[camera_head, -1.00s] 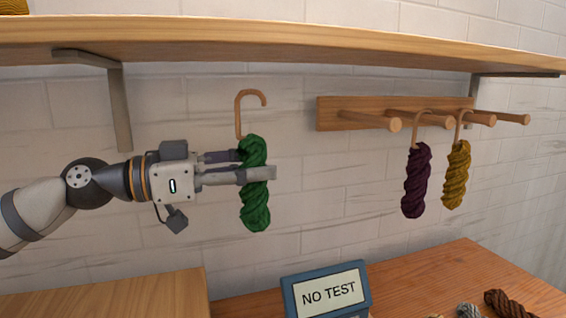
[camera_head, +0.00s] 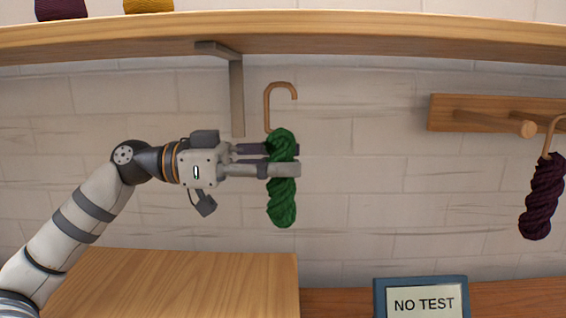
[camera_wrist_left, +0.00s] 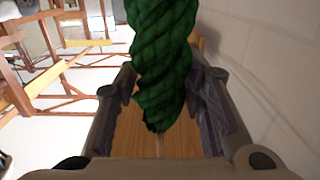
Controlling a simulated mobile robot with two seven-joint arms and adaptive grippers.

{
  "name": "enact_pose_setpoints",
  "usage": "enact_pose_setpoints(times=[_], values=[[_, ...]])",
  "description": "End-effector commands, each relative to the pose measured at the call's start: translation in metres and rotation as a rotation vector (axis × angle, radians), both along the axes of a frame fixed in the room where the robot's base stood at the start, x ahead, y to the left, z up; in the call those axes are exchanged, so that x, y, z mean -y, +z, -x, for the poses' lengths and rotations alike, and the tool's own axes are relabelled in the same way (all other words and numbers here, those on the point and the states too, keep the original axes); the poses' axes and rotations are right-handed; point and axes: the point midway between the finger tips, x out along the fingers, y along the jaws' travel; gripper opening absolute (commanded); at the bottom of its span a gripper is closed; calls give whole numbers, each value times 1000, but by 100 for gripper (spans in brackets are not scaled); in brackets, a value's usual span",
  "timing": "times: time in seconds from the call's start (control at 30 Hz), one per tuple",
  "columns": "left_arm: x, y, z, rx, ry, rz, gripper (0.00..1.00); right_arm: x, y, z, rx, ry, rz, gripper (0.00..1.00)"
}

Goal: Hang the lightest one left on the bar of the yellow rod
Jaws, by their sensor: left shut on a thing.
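A green skein (camera_head: 282,210) with a hook (camera_head: 268,103) at its top hangs upright in my left gripper (camera_head: 285,160), which is shut on it in front of the wall. In the left wrist view the green skein (camera_wrist_left: 163,60) fills the space between the fingers. A dark purple skein (camera_head: 543,198) hangs by its hook from a wooden peg of the rack (camera_head: 470,117) at the right. No yellow rod can be made out now. My right gripper is out of view.
A long wooden shelf (camera_head: 330,40) with a bracket (camera_head: 236,95) runs above the gripper. Purple and yellow objects (camera_head: 149,5) sit on it at upper left. A wooden surface (camera_head: 190,280) lies below. A blue-framed sign (camera_head: 422,300) reads "NO TEST".

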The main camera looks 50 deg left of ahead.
Motion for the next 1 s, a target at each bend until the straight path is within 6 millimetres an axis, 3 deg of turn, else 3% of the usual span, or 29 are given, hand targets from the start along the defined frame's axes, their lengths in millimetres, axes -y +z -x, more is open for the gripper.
enact_pose_setpoints(times=[0.7, 1.0], values=[[-24, 0, 24, 1, 1, 2, 12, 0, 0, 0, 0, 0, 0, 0], [-25, 0, 26, 1, 0, 1, 12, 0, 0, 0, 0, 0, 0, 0]])
